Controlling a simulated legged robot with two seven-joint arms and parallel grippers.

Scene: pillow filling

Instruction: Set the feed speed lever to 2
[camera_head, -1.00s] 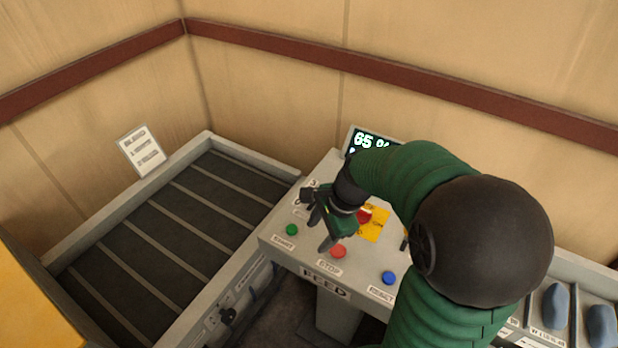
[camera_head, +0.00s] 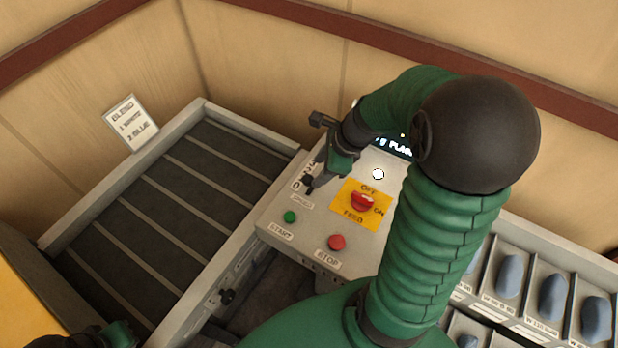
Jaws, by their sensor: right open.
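The feed speed lever's place on the control panel (camera_head: 275,238) is at its upper left, by the SPEED label (camera_head: 301,201) and a scale where a 0 can be read. My right gripper (camera_head: 315,154) is open above this corner, one finger up and left, the other pointing down at the scale. The lever itself is largely hidden by the gripper; I cannot tell the dark lower fingertip from the lever's knob, nor whether they touch. A bit of my left arm (camera_head: 118,335) shows at the bottom left; its jaws cannot be made out.
A green START button (camera_head: 290,217), a red STOP button (camera_head: 337,242) and a red FEED knob on a yellow plate (camera_head: 347,217) are close by. A display (camera_head: 392,146) is partly covered. A slatted conveyor (camera_head: 150,215) lies left; bins with blue pieces (camera_head: 552,295) lie right.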

